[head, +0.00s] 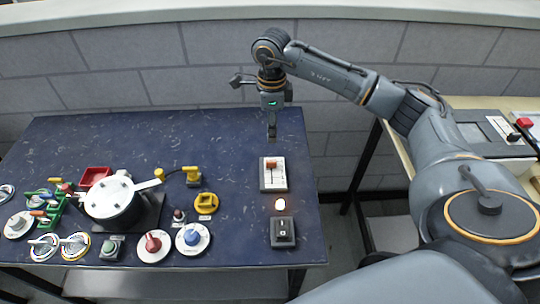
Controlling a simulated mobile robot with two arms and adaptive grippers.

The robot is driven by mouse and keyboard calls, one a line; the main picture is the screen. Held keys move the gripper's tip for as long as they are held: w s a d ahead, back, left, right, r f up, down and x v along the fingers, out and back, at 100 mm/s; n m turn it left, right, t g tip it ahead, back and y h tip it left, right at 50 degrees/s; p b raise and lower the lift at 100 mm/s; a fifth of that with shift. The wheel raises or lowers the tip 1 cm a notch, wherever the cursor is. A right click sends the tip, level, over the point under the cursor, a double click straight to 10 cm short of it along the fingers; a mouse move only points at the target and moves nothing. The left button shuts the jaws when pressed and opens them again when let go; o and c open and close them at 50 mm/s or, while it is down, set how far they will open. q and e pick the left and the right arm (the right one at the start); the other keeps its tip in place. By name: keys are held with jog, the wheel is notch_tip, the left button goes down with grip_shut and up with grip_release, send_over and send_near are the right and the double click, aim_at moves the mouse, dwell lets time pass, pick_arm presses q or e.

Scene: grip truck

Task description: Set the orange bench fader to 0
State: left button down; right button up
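The orange bench fader is a pale upright panel (279,184) with a dark slot, lying on the blue bench's right part. Its orange knob (271,166) sits near the far end of the slot. Markings on the panel are too small to read. My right gripper (271,138) points down just beyond the fader, above the bench, apart from the knob. Its fingers show as one narrow dark strip, so I cannot tell whether they are open or shut. Nothing shows in it. My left gripper is not in view.
A lit lamp (280,205) and a black switch box (283,232) stand in front of the fader. The bench's far middle is clear; a brick wall stands behind.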

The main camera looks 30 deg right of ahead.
aim_at(271, 161)
notch_tip(271, 161, down, 12)
jog(key=shift+f+p, duration=0.1)
jog(key=shift+p, duration=0.95)
grip_shut()
